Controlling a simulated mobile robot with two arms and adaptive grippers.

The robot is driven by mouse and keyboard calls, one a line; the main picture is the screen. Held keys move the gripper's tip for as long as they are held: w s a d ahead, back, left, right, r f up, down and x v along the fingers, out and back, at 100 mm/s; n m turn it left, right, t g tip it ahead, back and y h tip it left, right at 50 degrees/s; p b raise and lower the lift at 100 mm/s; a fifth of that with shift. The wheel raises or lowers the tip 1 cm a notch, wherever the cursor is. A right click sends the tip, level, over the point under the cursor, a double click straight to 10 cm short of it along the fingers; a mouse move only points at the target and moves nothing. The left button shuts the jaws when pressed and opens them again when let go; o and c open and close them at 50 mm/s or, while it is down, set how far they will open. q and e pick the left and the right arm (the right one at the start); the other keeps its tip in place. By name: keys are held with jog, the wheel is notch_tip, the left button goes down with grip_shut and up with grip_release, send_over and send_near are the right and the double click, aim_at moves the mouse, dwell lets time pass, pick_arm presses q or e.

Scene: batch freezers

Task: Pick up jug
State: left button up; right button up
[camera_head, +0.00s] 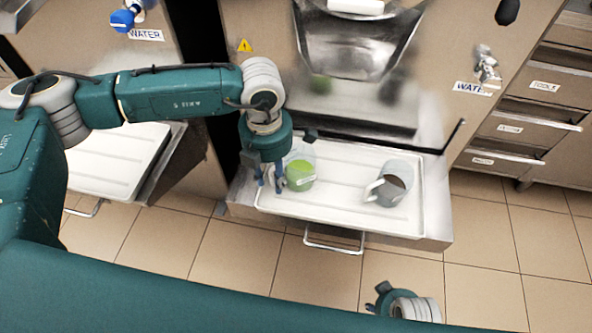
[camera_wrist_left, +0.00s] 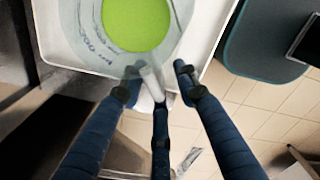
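A clear jug with green contents (camera_head: 299,174) stands at the left of the white tray (camera_head: 335,218). A second jug with dark contents (camera_head: 389,190) stands at the tray's right. My left gripper (camera_head: 270,183) is beside the green jug, on its left in the head view. In the left wrist view, the green jug (camera_wrist_left: 88,45) fills the top, and its pale handle (camera_wrist_left: 152,82) lies between the spread blue fingers of the left gripper (camera_wrist_left: 158,78). The fingers look open, with a gap to the right of the handle. My right gripper (camera_head: 383,290) shows only partly at the bottom.
A freezer with a metal chute (camera_head: 355,45) rises behind the tray. A thin dark rod (camera_head: 455,135) sticks up at the tray's back right. Another white tray (camera_head: 112,160) is at the left. Drawers (camera_head: 515,130) are at the right. Tiled floor lies in front.

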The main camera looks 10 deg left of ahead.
pick_arm(q)
grip_shut()
pick_arm(e)
jog(key=shift+s+d+f, duration=0.1)
jog(key=shift+s+f, duration=0.15)
jog(key=shift+f, duration=0.05)
pick_arm(q)
jog(key=shift+r, duration=0.1)
pick_arm(e)
jog(key=shift+w+r, duration=0.15)
jog(key=shift+w, duration=0.15)
pick_arm(q)
jog(key=shift+r, duration=0.95)
notch_tip(320, 180, up, 6)
jog(key=shift+f+p, duration=0.1)
jog(key=shift+p, duration=0.25)
jog(key=shift+r, duration=1.1)
pick_arm(e)
jog(key=f, duration=0.1)
jog(key=s+f, duration=0.1)
jog(key=f, duration=0.1)
jog(key=shift+s, duration=0.15)
